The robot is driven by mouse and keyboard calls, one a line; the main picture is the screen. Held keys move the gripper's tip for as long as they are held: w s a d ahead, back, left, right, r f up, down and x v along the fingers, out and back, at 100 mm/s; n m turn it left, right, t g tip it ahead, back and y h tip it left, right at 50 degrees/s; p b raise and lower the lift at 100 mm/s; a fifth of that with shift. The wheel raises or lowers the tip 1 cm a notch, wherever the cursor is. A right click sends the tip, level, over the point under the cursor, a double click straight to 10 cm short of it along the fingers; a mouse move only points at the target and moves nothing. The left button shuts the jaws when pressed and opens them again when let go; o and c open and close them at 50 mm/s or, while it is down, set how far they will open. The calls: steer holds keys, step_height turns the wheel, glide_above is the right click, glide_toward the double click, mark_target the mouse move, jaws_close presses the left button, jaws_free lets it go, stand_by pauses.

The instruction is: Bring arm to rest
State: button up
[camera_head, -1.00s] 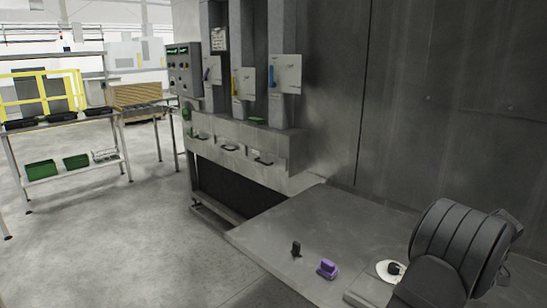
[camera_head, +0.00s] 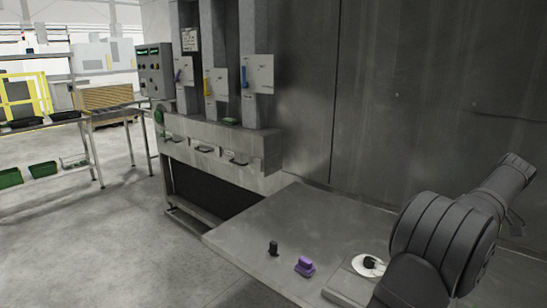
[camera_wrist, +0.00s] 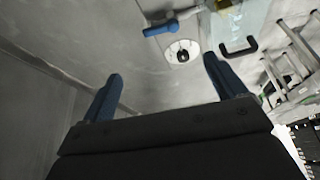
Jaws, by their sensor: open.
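My gripper (camera_wrist: 163,75) shows in the wrist view, with its two blue fingers apart and nothing between them. Past the fingertips is a grey metal surface with a white round disc with a black knob (camera_wrist: 183,51); the fingers do not appear to touch it. In the head view, my dark arm rises at the right and stretches up and right; my gripper cannot be made out there.
A steel table (camera_head: 300,225) holds a small black object (camera_head: 273,248), a purple object (camera_head: 305,267) and a white disc with a black knob (camera_head: 362,267). A blue-handled part (camera_wrist: 160,28) and a black handle (camera_wrist: 238,47) show in the wrist view. Open floor lies left.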

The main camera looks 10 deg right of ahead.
steer(key=x, duration=1.5)
steer(key=shift+w+a+f, duration=0.15)
steer(key=shift+w+f, duration=0.05)
steer(key=shift+f, duration=0.1)
steer(key=shift+s+r+m+t+h, duration=0.15)
steer(key=shift+s+m+t+h, duration=0.15)
steer(key=shift+m, duration=0.6)
steer(key=m, duration=0.2)
steer(key=s+m+h, duration=0.1)
steer(key=m, duration=0.1)
steer(key=m+h, duration=0.1)
steer(key=m, duration=0.1)
steer(key=shift+s+t, duration=0.25)
steer(key=shift+t, duration=0.05)
steer(key=m, duration=0.1)
steer(key=m+h, duration=0.1)
steer(key=s+m, duration=0.1)
steer(key=m, duration=0.1)
steer(key=shift+a+h, duration=0.25)
steer(key=shift+h, duration=0.15)
steer(key=shift+s+a+m+g+h, duration=0.2)
steer(key=shift+m+g+h, duration=0.1)
steer(key=shift+m, duration=0.6)
steer(key=shift+s+a+m+g+h, duration=0.15)
steer(key=shift+m+g+h, duration=0.15)
steer(key=shift+m, duration=0.6)
stand_by(1.8)
